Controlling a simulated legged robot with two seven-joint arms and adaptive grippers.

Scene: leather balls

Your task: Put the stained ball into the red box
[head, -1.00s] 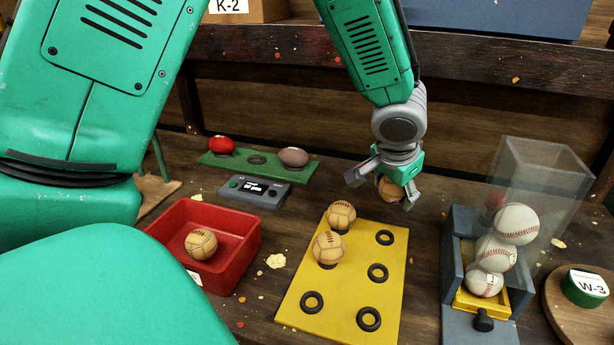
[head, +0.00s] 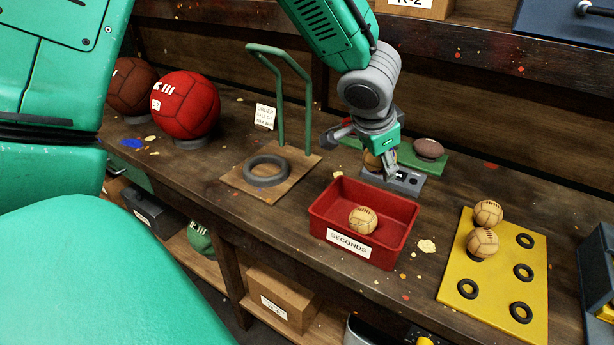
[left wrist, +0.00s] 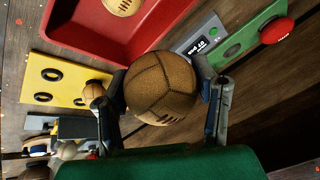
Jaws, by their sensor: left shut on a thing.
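My left gripper (head: 362,153) is shut on a brown leather ball (head: 373,162), held above the table just behind the red box (head: 318,208). In the left wrist view this ball (left wrist: 160,85) sits between both fingers; its panels look dull, darkish brown, and I cannot make out a distinct stain. The red box, labelled SECONDS, is open at the top and holds one tan ball (head: 363,220); its edge also shows in the left wrist view (left wrist: 85,45). Two more tan balls (head: 488,212) (head: 482,243) sit on the yellow board (head: 490,283). My right gripper is not in view.
A large red ball (head: 185,105) stands farther left.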

